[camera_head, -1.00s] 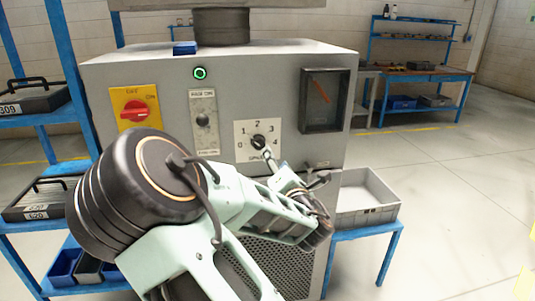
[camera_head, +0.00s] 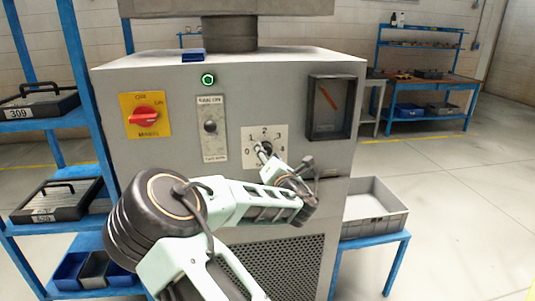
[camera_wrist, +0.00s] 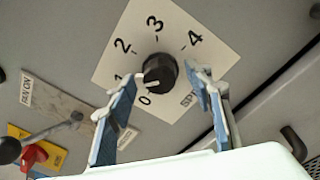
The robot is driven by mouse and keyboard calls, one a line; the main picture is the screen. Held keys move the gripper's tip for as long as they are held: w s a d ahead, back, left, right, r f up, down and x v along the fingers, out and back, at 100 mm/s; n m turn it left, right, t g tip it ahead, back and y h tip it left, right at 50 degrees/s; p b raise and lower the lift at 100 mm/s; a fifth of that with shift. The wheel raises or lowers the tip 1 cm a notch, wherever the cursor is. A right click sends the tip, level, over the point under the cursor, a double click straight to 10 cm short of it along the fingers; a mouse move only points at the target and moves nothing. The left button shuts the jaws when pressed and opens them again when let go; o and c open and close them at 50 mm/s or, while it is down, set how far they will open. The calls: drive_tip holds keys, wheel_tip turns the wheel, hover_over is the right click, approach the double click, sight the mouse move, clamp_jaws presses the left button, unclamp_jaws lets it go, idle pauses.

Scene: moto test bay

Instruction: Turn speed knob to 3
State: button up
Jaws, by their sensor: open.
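The speed knob (camera_wrist: 160,72) is a round black knob on a white dial plate (camera_wrist: 170,35) marked 0 to 4. In the wrist view its white mark points to the lower left, near the 0. My gripper (camera_wrist: 163,82) is open, with one blue-padded finger to each side below the knob and nothing between them. Whether the fingers touch the knob cannot be told. In the head view the dial plate (camera_head: 280,133) sits on the grey machine front, and my gripper (camera_head: 268,158) is in front of it, partly hiding the knob and lower dial.
Left of the dial are a fan switch plate (camera_head: 212,144) with a small black toggle and a red main switch (camera_head: 142,115) on yellow. A framed gauge (camera_head: 329,107) is at the right. A grey crate (camera_head: 372,209) stands on a blue stand at lower right.

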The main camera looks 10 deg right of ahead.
drive_tip(key=shift+w, duration=0.25)
drive_tip(key=c, duration=1.2)
drive_tip(key=shift+o, duration=0.2)
